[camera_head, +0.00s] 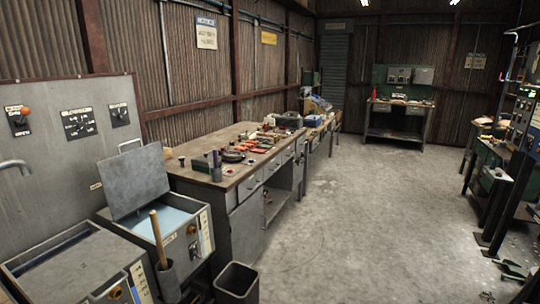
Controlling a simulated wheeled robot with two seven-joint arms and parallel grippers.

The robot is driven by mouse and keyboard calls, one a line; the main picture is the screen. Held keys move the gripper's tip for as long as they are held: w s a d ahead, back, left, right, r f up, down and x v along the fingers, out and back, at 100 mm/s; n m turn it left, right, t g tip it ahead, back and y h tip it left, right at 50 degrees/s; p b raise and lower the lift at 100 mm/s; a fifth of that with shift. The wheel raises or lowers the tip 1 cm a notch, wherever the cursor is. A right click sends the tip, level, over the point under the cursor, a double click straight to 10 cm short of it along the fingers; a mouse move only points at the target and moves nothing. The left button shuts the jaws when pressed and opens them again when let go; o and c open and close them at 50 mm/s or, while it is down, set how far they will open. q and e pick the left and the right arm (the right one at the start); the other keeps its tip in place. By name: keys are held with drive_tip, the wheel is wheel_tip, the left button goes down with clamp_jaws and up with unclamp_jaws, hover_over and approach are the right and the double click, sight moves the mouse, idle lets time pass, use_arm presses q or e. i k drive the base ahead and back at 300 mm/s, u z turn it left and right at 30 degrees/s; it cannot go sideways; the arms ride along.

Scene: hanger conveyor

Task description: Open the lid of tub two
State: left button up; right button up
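Two grey metal tubs stand side by side along the left wall. The farther tub (200,228) has its flat grey lid (134,181) raised and leaning back, with a handle on its top edge. Pale blue liquid (172,219) shows inside it. The nearer tub (112,287), cut off by the bottom edge, has a flat grey surface (75,272) inside its rim; I cannot tell for sure if this is a shut lid. The labels on the tub fronts are too small to read, so which one is tub two is unclear. Neither of my grippers is in view.
A grey control panel (75,95) rises behind the tubs. A wooden-handled tool (159,240) stands in a holder in front of them, beside a dark open bin (237,283). A cluttered workbench (187,172) adjoins the farther tub.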

sight(72, 274)
drive_tip(key=u, duration=1.45)
drive_tip(key=k, duration=0.4)
drive_tip(key=z, duration=0.9)
drive_tip(key=i, duration=0.85)
drive_tip(key=z, duration=0.3)
